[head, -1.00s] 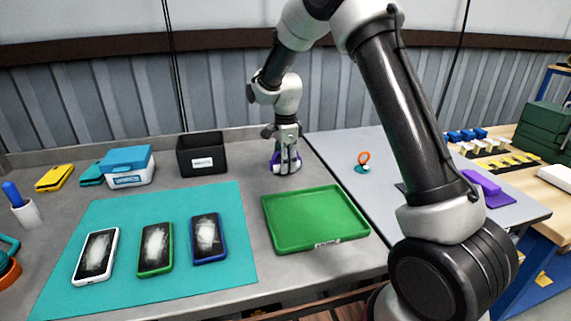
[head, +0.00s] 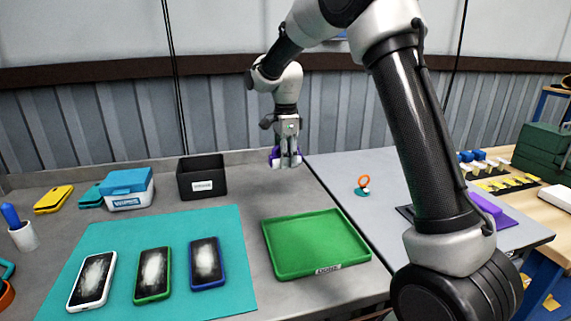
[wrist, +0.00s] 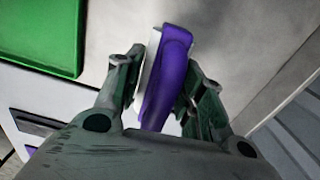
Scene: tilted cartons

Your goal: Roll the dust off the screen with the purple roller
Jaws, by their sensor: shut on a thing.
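My gripper (head: 286,160) is at the back of the grey bench, right of the black bin. In the wrist view its fingers (wrist: 158,80) are shut on the purple roller (wrist: 167,78), a long purple body with a pale strip along one side. Its purple ends show beside the fingers in the head view (head: 274,154). Three phones with white dust on dark screens lie on the teal mat (head: 130,230): white-framed (head: 92,280), green-framed (head: 153,273) and blue-framed (head: 206,262). The gripper is well behind them. Whether the roller touches the bench is unclear.
An empty green tray (head: 316,245) lies between the phones' mat and the grey board on the right. A black bin (head: 202,178) and a blue-lidded box (head: 127,188) stand behind the mat. A purple block (head: 487,204) and an orange ring tool (head: 363,184) lie on the right.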

